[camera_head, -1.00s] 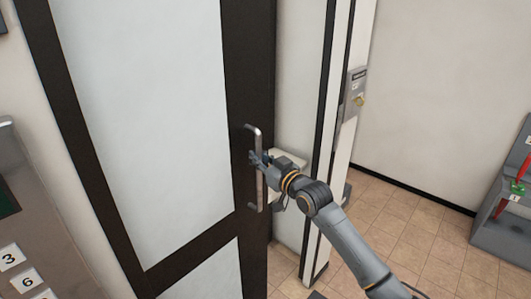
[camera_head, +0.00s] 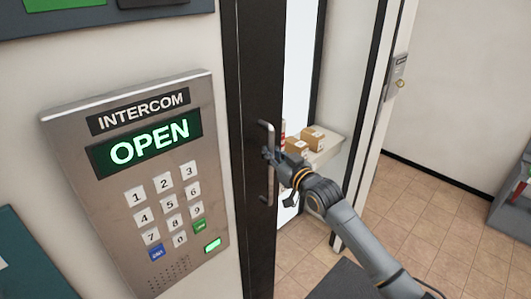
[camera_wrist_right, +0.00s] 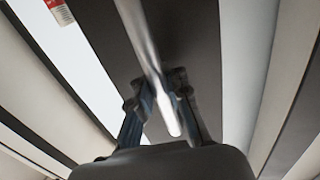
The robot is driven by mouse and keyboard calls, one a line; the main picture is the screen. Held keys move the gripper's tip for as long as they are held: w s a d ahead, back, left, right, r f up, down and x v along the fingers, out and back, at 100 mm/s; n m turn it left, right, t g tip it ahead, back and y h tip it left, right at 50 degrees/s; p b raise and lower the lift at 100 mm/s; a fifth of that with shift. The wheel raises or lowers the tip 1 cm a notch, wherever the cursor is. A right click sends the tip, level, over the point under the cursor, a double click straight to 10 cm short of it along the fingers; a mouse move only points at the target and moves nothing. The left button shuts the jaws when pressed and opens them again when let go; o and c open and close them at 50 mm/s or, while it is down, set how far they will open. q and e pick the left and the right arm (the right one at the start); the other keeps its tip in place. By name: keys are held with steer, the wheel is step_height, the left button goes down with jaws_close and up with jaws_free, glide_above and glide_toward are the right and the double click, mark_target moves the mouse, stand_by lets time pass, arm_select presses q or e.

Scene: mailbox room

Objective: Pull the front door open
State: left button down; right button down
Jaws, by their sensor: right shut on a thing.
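The front door shows in the head view as a dark upright stile (camera_head: 252,110) right of the intercom; its white panels are out of sight there. A silver bar handle (camera_head: 271,175) runs upright on the stile. My right gripper (camera_head: 274,158) is shut on the handle at about mid-height. In the right wrist view the handle (camera_wrist_right: 142,45) passes between the two fingers (camera_wrist_right: 163,105). The door stands ajar, with a gap to its right showing a space beyond. My left gripper is not in view.
An intercom (camera_head: 145,225) reading OPEN is on the wall at left, close to the door. Through the gap, small cardboard boxes (camera_head: 311,136) rest on a shelf (camera_head: 328,149). A dark mat (camera_head: 345,280) and tiled floor (camera_head: 415,225) lie at right. A grey unit (camera_head: 512,205) stands at far right.

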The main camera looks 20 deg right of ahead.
steer(key=shift+d+f, duration=0.25)
steer(key=c, duration=1.6)
jaws_free()
steer(key=shift+o, duration=1.4)
steer(key=shift+s+d+r, duration=0.15)
steer(key=shift+d, duration=0.05)
steer(key=shift+s+r, duration=0.1)
steer(key=shift+s, duration=0.05)
steer(key=shift+a, duration=0.15)
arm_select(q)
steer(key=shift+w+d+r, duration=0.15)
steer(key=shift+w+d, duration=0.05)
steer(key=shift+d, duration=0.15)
arm_select(e)
steer(key=s+d, duration=0.2)
steer(key=s, duration=0.9)
steer(key=shift+s+d, duration=0.3)
steer(key=shift+s, duration=0.1)
